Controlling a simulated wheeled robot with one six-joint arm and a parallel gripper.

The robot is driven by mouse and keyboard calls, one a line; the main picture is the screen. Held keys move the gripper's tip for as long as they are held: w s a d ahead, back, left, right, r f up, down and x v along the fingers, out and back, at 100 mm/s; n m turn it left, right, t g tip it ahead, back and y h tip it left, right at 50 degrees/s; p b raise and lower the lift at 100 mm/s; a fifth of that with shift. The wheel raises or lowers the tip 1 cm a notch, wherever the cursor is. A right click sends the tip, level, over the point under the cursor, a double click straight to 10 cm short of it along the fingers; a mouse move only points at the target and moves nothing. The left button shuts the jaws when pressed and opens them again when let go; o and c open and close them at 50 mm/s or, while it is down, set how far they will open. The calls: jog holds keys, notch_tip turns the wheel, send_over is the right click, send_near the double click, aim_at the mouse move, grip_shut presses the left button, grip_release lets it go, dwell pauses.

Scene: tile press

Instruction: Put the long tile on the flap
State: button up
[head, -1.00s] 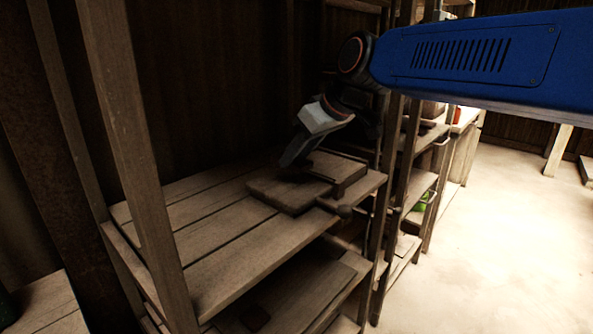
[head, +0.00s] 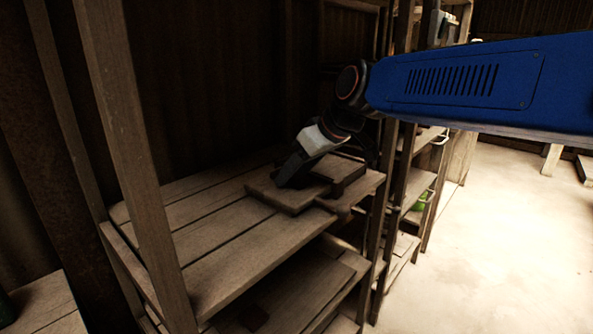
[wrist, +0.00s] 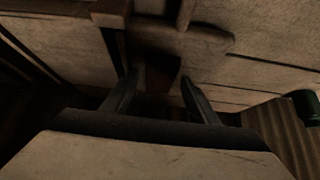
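My gripper (head: 285,184) points down at a low wooden press on the shelf. In the wrist view its two dark fingers (wrist: 160,82) stand apart. A dark brown block, likely the long tile (wrist: 162,76), sits between the fingertips; whether both fingers touch it is too dark to tell. A pale, worn wooden plate, possibly the flap (wrist: 205,42), lies just beyond the fingertips, with a short rod on its far side. In the head view the press board (head: 290,202) lies under the gripper, which hides part of it.
The press sits on a slatted wooden shelf (head: 215,235), with bare planks to the left and front. An upright post (head: 138,170) stands at the left front. More shelves and open floor (head: 500,240) lie to the right. A green object (wrist: 306,106) shows at the wrist view's right edge.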

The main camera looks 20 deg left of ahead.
jog(key=shift+d+r, duration=0.1)
jog(key=shift+r, duration=0.2)
jog(key=v, duration=1.1)
jog(key=shift+s+d+r, duration=0.2)
jog(key=shift+d, duration=0.05)
